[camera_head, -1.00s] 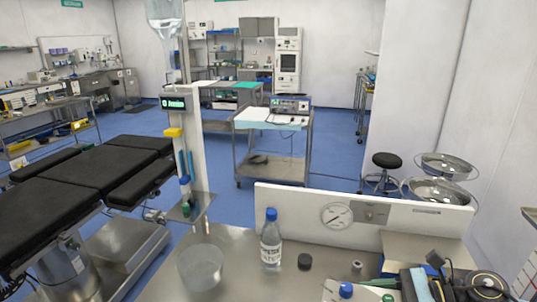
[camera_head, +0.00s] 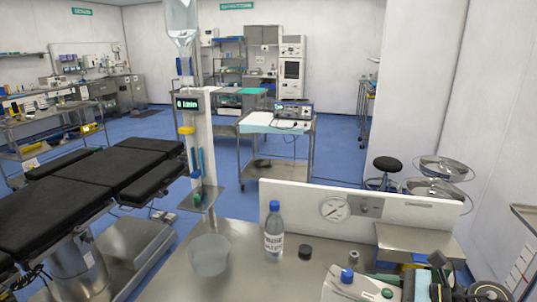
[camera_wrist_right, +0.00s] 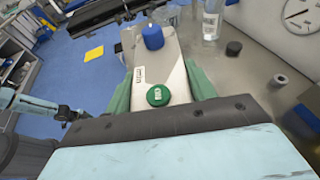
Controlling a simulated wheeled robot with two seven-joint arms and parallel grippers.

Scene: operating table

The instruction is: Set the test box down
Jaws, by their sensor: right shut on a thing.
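The test box (camera_head: 345,288) is a pale box with a blue knob and a green button, at the bottom edge of the head view. In the right wrist view the test box (camera_wrist_right: 160,70) sits between the green fingers of my right gripper (camera_wrist_right: 160,88), which is shut on it. The box is over or on the steel table (camera_head: 240,265); I cannot tell whether its underside touches. Its lower part is hidden. My left gripper is not in view.
A labelled bottle (camera_head: 274,240), a black cap (camera_head: 305,251) and a small grey cylinder (camera_head: 354,256) stand beyond the box. A clear bowl (camera_head: 209,255) is to the left. A white gauge panel (camera_head: 300,200) lines the back. Bare steel lies between bowl and box.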

